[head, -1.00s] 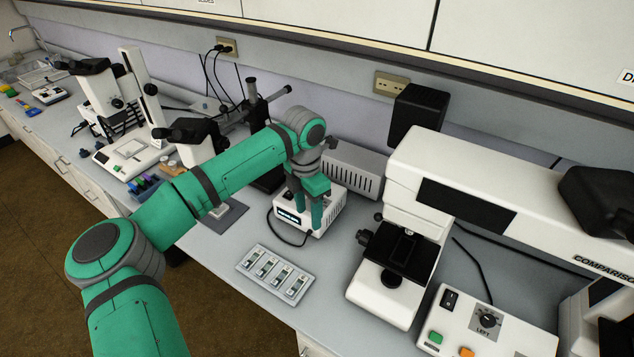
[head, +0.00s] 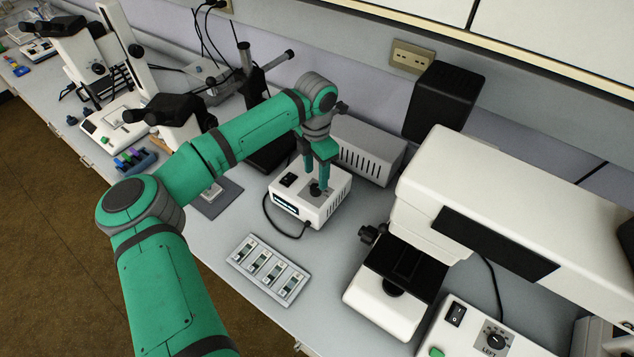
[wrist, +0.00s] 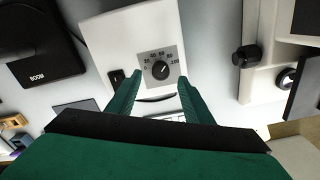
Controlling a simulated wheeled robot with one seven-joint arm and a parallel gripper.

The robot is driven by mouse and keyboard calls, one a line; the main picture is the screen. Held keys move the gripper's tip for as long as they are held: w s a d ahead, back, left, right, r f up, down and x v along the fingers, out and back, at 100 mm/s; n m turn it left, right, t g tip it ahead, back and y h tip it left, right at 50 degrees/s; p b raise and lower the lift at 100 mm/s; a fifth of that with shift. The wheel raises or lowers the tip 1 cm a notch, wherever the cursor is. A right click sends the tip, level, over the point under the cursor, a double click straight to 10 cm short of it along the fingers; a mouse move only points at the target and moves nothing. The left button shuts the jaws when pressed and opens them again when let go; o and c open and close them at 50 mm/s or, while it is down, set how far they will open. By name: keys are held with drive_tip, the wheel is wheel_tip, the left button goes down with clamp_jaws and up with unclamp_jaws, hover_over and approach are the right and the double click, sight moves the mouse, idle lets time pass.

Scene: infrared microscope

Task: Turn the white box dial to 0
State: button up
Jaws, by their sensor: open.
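The white box (head: 312,207) stands on the bench with a black dial (head: 315,190) on its top. In the wrist view the dial (wrist: 160,70) sits on a grey plate with printed numbers up to 100; its exact setting is hard to read. My gripper (head: 317,179) points down over the box at the dial. In the wrist view its two green fingers (wrist: 160,79) are spread apart, one on each side of the dial and slightly toward the box's front. Nothing is held between them. I cannot tell the exact height of the fingertips above the box.
A black rocker switch (head: 288,180) is beside the dial. A grey vented box (head: 365,150) stands behind. A slide tray (head: 267,270) lies in front, and a white microscope (head: 400,290) stands to the right. A black cable loops from the box.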

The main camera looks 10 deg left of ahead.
sight(316, 187)
drive_tip(key=f, duration=0.4)
drive_tip(key=shift+s+a+f, duration=0.15)
drive_tip(key=shift+a+f, duration=0.05)
drive_tip(key=shift+f, duration=0.15)
drive_tip(key=shift+d+f, duration=0.3)
drive_tip(key=shift+f, duration=0.05)
drive_tip(key=shift+c, duration=0.4)
drive_tip(key=shift+a, duration=0.1)
drive_tip(key=c, duration=1)
